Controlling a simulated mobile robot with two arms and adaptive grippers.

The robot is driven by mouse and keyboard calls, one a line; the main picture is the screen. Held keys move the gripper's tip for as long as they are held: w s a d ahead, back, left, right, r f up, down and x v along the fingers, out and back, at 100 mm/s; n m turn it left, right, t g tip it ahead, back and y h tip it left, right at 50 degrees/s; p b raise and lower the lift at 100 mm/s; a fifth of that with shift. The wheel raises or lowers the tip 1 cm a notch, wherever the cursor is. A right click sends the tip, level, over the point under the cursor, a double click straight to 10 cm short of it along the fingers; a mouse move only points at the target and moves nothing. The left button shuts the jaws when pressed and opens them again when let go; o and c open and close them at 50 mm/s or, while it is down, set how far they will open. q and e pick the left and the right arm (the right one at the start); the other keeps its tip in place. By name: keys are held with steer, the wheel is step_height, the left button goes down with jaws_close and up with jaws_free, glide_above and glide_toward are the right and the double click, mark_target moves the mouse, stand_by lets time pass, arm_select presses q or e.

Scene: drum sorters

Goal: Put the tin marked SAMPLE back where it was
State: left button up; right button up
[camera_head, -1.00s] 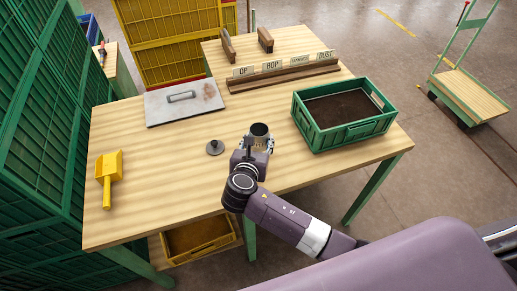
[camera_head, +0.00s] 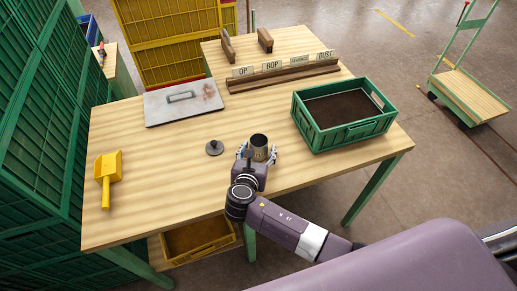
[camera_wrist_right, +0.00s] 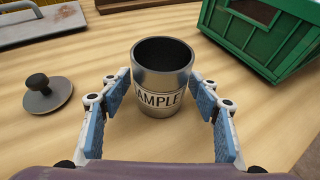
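The open metal tin (camera_head: 259,142) stands upright on the wooden table. In the right wrist view the tin (camera_wrist_right: 162,75) shows a label reading "AMPLE", its first letter hidden or turned away. My right gripper (camera_head: 259,155) is open, its blue-padded fingers (camera_wrist_right: 160,115) on either side of the tin's near part, with gaps to it. A grey lid with a knob (camera_head: 214,147) lies on the table left of the tin; it also shows in the right wrist view (camera_wrist_right: 45,93). My left gripper is not in view.
A green crate of dark material (camera_head: 345,137) stands right of the tin. A metal plate with handle (camera_head: 160,108), a yellow scoop (camera_head: 108,180) and a wooden rack with labels (camera_head: 283,78) are on the table. The table between scoop and lid is clear.

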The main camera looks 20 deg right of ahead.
steer(key=shift+r, duration=0.2)
steer(key=v, duration=1.2)
steer(key=shift+f, duration=0.1)
